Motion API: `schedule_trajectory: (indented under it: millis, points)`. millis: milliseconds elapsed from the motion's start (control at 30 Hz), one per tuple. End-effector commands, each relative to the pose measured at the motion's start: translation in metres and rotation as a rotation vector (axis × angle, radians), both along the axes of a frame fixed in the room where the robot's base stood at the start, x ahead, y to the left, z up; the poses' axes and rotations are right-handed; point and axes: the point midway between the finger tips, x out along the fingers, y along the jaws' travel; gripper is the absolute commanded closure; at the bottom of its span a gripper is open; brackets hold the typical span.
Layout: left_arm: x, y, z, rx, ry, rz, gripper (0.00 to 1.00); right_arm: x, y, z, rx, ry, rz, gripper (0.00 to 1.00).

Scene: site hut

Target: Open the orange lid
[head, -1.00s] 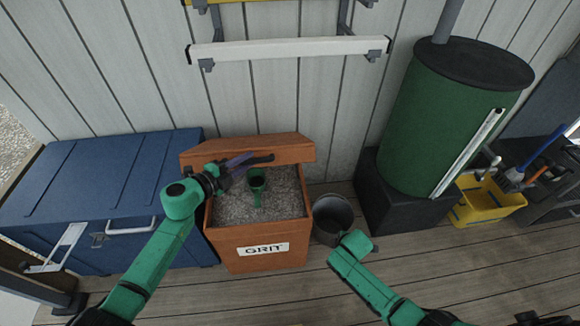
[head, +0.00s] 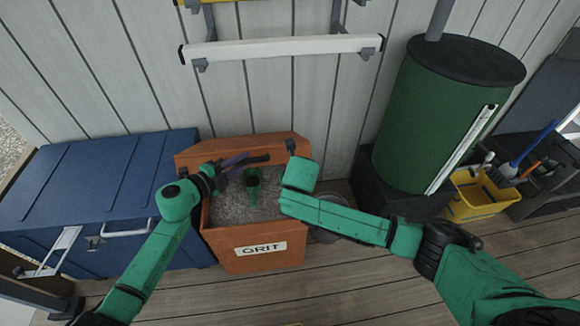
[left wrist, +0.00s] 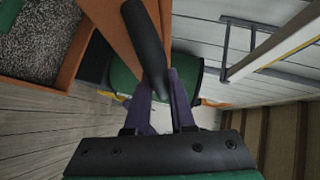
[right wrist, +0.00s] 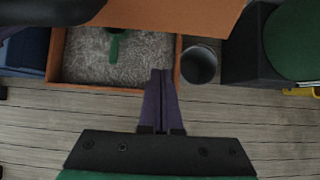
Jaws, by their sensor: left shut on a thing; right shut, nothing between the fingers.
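The orange lid (head: 195,158) of the orange grit box (head: 225,240) stands raised along the box's back edge, and the grit inside is exposed. The lid also shows in the left wrist view (left wrist: 108,22) and the right wrist view (right wrist: 190,14). My left gripper (head: 240,161) is shut on the lid's black handle (left wrist: 148,40), which passes between its purple fingers. My right gripper (right wrist: 160,75) is shut and empty near the box's right side. Its fingers are hidden behind its arm in the head view. A green scoop (head: 252,184) rests in the grit.
A blue chest (head: 95,180) stands left of the box. A dark bucket (right wrist: 198,66) stands right of it, partly behind my right arm in the head view. A green barrel (head: 435,120) and yellow mop bucket (head: 475,200) are farther right. A wall rack (head: 285,47) hangs above. Floorboards in front are clear.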

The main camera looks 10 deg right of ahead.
Motion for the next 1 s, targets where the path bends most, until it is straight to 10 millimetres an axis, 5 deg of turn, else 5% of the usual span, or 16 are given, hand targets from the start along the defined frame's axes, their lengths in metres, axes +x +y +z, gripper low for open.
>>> schedule_trajectory:
  millis: [67, 300, 700, 1000]
  points:
    - [0.001, 0.000, 0.001, 0.000, -0.001, 0.002, 1.00, 0.010, 0.000, -0.014, -0.001, 0.001, -0.002, 1.00]
    - [0.001, 0.000, 0.000, 0.000, -0.001, 0.002, 1.00, 0.032, 0.000, 0.013, 0.001, -0.003, 0.000, 1.00]
    - [0.001, 0.001, 0.000, 0.000, -0.001, 0.002, 1.00, 0.035, 0.000, 0.018, 0.002, -0.001, -0.001, 1.00]
    - [-0.001, 0.000, -0.002, 0.002, 0.004, -0.002, 1.00, 0.053, 0.000, 0.042, 0.003, -0.012, -0.001, 1.00]
